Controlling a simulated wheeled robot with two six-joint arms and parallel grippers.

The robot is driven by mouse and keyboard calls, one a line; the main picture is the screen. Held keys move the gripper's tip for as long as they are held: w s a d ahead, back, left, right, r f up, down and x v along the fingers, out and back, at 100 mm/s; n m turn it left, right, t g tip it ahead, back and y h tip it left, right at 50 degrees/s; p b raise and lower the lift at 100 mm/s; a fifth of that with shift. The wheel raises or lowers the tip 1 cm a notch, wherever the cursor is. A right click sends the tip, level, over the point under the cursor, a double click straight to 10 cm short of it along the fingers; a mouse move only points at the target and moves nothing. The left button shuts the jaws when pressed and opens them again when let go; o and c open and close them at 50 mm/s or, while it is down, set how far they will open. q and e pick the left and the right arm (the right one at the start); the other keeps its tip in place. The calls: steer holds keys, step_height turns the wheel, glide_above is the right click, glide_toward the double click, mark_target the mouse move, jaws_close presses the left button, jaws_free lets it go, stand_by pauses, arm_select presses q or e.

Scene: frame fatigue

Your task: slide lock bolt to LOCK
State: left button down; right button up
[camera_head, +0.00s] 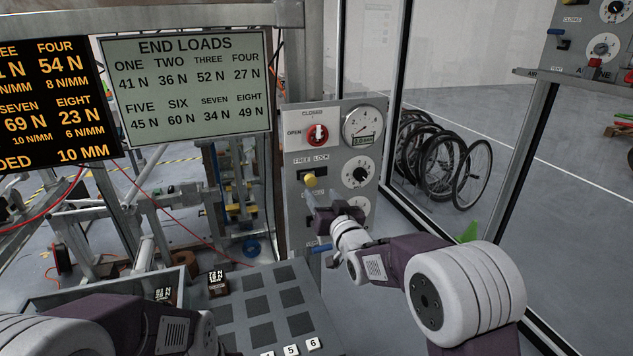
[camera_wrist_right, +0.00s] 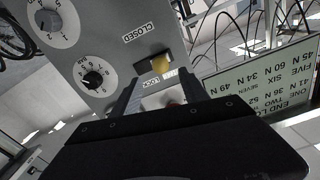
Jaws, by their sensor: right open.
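The lock bolt's yellow knob (camera_head: 311,181) sits on the grey control panel (camera_head: 297,227), below the FREE and LOCK labels, toward the FREE side. A dark slot shows to its right. My right gripper (camera_head: 309,196) is close in front of the panel, just below the knob. In the right wrist view the yellow knob (camera_wrist_right: 161,65) appears just past and between the tips of my open right gripper (camera_wrist_right: 157,82). Contact cannot be told. My left gripper is out of view; only part of that arm shows at the bottom left.
A red rotary switch (camera_head: 317,134) and a round gauge (camera_head: 363,126) are above the knob. Black dials (camera_head: 358,173) are to its right. A blue lever (camera_head: 321,248) is below. The END LOADS board (camera_head: 186,88) hangs left of the panel. A tray with dark squares (camera_head: 262,306) lies below.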

mark_target(312, 182)
steer(key=p+x, duration=0.2)
steer(key=x, duration=0.5)
steer(key=shift+a+f, duration=0.1)
steer(key=shift+w+a, duration=0.1)
steer(key=shift+w, duration=0.25)
jaws_close()
stand_by(0.8)
